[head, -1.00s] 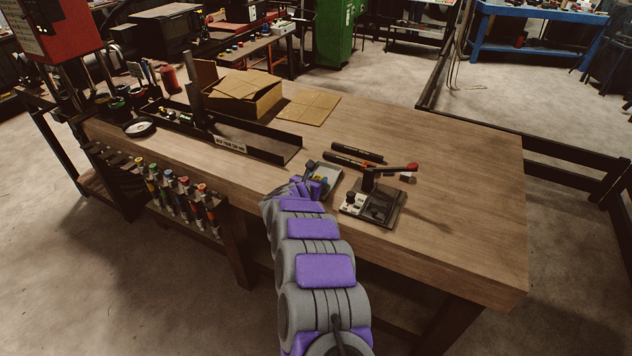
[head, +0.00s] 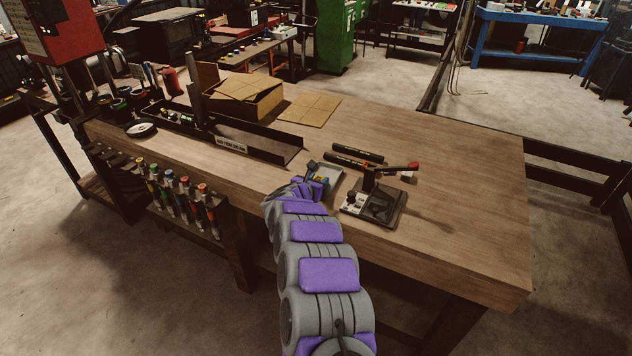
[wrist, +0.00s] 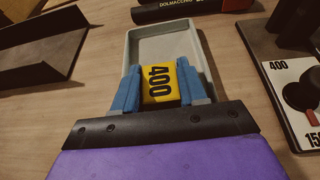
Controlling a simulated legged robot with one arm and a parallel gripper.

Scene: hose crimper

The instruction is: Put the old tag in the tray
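The old tag (wrist: 161,84) is a yellow block marked 400 in black. It sits between the two blue fingers of my gripper (wrist: 158,84), which touch its sides in the wrist view. The pale grey tray (wrist: 166,47) is a shallow rectangle with a raised rim. The tag and fingertips are over its near part. I cannot tell whether the tag touches the tray floor. In the head view, my gripper (head: 320,182) is at the tray (head: 335,174) on the workbench, and my arm hides part of it.
A dark device (head: 372,204) with a red-tipped lever and a dial panel (wrist: 297,95) stands close right of the tray. Black rods (head: 357,152) lie behind the tray. A black angled channel (head: 262,140) is to the left. The bench's right side is clear.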

